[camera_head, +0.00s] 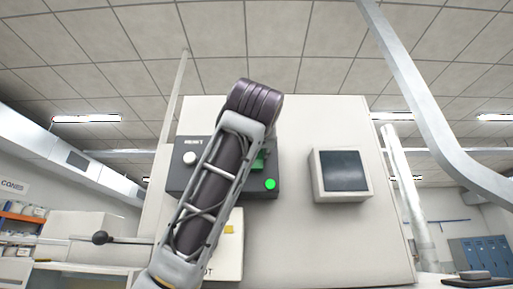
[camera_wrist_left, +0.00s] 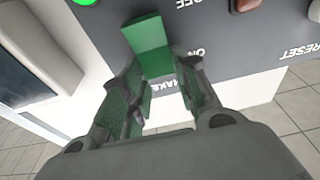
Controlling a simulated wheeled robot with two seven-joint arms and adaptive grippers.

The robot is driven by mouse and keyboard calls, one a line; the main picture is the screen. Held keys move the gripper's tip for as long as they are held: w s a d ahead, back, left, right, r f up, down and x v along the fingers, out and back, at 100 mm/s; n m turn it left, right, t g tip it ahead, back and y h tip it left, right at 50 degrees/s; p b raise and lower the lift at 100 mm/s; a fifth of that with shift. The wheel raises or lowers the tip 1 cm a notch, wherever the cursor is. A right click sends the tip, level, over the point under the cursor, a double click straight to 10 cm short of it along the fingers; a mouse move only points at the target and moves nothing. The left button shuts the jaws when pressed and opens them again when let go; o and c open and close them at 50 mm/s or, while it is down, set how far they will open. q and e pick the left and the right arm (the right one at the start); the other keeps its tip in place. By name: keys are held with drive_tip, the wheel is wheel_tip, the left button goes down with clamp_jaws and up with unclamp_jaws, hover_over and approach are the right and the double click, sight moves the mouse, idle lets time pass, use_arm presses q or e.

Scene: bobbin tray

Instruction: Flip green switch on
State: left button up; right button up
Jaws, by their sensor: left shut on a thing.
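The green switch (camera_wrist_left: 150,48) shows in the left wrist view as a bright green paddle on the dark control panel. My left gripper (camera_wrist_left: 160,68) is shut on it, with the dark fingers on either side. Upside-down OFF and ON labels stand beside the switch, OFF at the top of the picture and ON lower. Whether the paddle sits at ON or OFF I cannot tell. In the head view my left arm covers much of the panel (camera_head: 182,181), and only a part of the green switch (camera_head: 260,160) shows. The gripper itself is hidden there. My right gripper is not in view.
A lit green lamp (camera_head: 270,184) sits below the switch on the panel. A white knob (camera_head: 190,158) is under the RESET label. A grey monitor with a dark screen (camera_head: 342,172) is right of the panel. A brownish red control (camera_wrist_left: 246,5) shows in the wrist view.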

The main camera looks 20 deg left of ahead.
use_arm(q)
drive_tip(key=shift+w+a+r+g, duration=0.15)
drive_tip(key=shift+r+g, duration=0.1)
drive_tip(key=shift+g, duration=0.45)
drive_tip(key=o, duration=1)
drive_tip(key=shift+v, duration=6.05)
